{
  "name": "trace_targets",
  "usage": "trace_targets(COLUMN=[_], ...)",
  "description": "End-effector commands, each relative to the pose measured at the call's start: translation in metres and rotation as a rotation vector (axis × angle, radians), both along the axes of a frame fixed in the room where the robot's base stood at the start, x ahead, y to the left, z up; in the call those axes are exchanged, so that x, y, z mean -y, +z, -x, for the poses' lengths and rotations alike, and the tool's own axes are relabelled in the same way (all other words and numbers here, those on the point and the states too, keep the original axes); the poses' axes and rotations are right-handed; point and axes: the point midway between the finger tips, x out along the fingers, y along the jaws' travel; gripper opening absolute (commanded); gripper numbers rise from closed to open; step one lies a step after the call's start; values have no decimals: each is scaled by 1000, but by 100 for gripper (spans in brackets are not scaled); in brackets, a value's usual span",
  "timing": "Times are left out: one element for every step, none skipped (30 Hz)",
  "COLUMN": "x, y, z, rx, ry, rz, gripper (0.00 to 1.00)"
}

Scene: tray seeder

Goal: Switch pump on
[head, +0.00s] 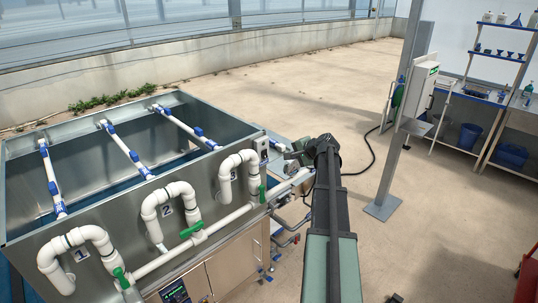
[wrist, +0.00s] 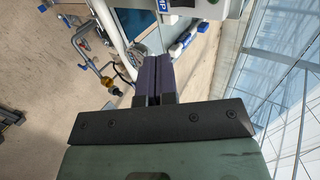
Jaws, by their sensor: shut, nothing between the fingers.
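My gripper (wrist: 152,62) is shut and empty; its two dark purple fingers meet in the middle of the wrist view. In the head view my arm reaches to the tank's right corner, and the gripper (head: 296,154) is small and partly hidden there. A small grey box (head: 263,145) is mounted on that corner, left of my gripper. In the wrist view a blue label (wrist: 164,14), ending in what looks like "MP", shows at the top edge, beyond and slightly right of the fingertips. The fingers look apart from it. A pump switch knob or its position cannot be made out.
The grey metal tank (head: 100,240) carries white pipes with green valve handles (head: 192,229). Pipework with a brass-coloured fitting (wrist: 106,81) lies left of the fingers in the wrist view. A post (head: 398,130) with a cabinet stands right.

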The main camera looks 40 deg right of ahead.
Motion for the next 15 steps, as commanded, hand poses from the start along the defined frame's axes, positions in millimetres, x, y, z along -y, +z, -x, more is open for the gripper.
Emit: trace_targets(x=[-1,-1,-1,-1,-1,-1,-1,-1,-1,-1,-1,-2,-3,-3,-4], y=[0,0,0,0,0,-2,-3,-5,-9,-12,-16,-21,-25,-29,-35], z=[-1,-1,-1,-1,-1,-3,-4,-6,-10,-13,-17,-24,-29,-34,-42], rx=[0,0,0,0,0,0,0,0,0,0,0,0,1,1,1], ry=[2,2,2,2,2,2,2,2,2,3,3,4,5,4,4], rz=[0,0,0,0,0,0,0,0,0,-1,-1,-1,-1,-1,-1], gripper=[0,0,0,0,0,0,0,0,0,0,0,0,0,0,0])
